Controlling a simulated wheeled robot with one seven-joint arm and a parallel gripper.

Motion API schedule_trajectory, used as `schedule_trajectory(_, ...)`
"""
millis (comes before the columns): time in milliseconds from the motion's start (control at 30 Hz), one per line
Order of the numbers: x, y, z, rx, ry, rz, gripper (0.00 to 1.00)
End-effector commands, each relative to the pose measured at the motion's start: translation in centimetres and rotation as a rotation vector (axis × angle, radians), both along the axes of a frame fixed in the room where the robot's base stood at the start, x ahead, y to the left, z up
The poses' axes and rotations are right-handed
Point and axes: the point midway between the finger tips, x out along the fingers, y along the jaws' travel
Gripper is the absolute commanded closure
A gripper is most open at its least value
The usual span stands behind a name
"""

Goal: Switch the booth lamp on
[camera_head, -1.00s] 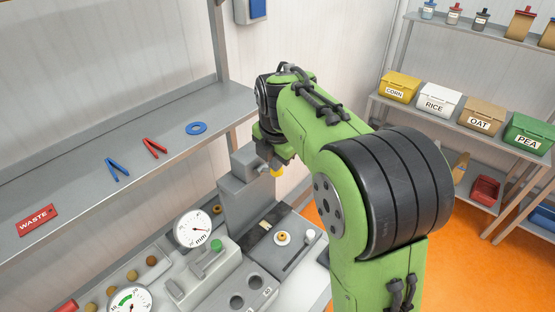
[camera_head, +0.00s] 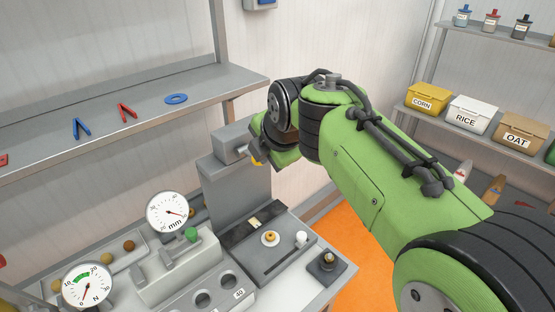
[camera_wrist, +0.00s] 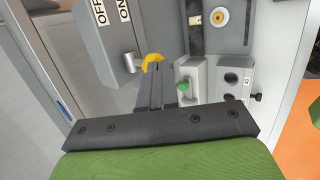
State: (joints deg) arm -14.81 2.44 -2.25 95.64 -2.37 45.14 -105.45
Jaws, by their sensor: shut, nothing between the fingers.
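A grey switch box (camera_wrist: 98,45) carries OFF and ON labels in the wrist view. It also shows on top of the grey column in the head view (camera_head: 229,143). A silver stem (camera_wrist: 130,61) with a yellow end piece (camera_wrist: 152,62) sticks out of its face; I take this for the lamp switch. My gripper (camera_wrist: 159,80) is shut and empty, with its dark fingers right beside the yellow piece. I cannot tell whether they touch. In the head view my wrist (camera_head: 276,140) hides most of the fingers. No lamp is clearly seen.
Below stand a dial marked mm (camera_head: 168,213), a second dial (camera_head: 88,287), a green knob (camera_head: 192,235) and a black plate with a brass-coloured piece (camera_head: 270,238). A shelf (camera_head: 215,85) with coloured parts is at left; labelled bins (camera_head: 468,114) are at right.

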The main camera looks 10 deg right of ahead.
Motion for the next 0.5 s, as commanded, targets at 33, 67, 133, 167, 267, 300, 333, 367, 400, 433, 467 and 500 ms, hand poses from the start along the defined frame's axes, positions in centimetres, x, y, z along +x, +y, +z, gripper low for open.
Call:
schedule_trajectory(33,-0.1,0.0,-1.9,0.021,-0.035,-0.002,1.00)
schedule_trajectory(67,-0.2,0.1,-2.1,0.035,-0.054,-0.003,1.00)
schedule_trajectory(133,-0.3,0.1,-2.6,0.066,-0.101,-0.002,1.00)
schedule_trajectory(167,-0.4,0.1,-2.8,0.079,-0.121,-0.003,1.00)
schedule_trajectory(267,-0.5,0.0,-3.6,0.124,-0.188,-0.002,1.00)
schedule_trajectory(300,-0.6,0.0,-3.9,0.141,-0.214,-0.002,1.00)
schedule_trajectory(333,-0.6,-0.1,-4.0,0.155,-0.235,-0.002,1.00)
schedule_trajectory(367,-0.6,-0.1,-4.3,0.166,-0.252,-0.002,1.00)
schedule_trajectory(400,-0.6,-0.1,-4.5,0.185,-0.278,-0.001,1.00)
schedule_trajectory(433,-0.7,-0.1,-4.7,0.196,-0.296,0.000,1.00)
schedule_trajectory(467,-0.7,-0.1,-4.8,0.208,-0.315,0.000,1.00)
schedule_trajectory(500,-0.7,-0.1,-5.0,0.224,-0.337,-0.002,1.00)
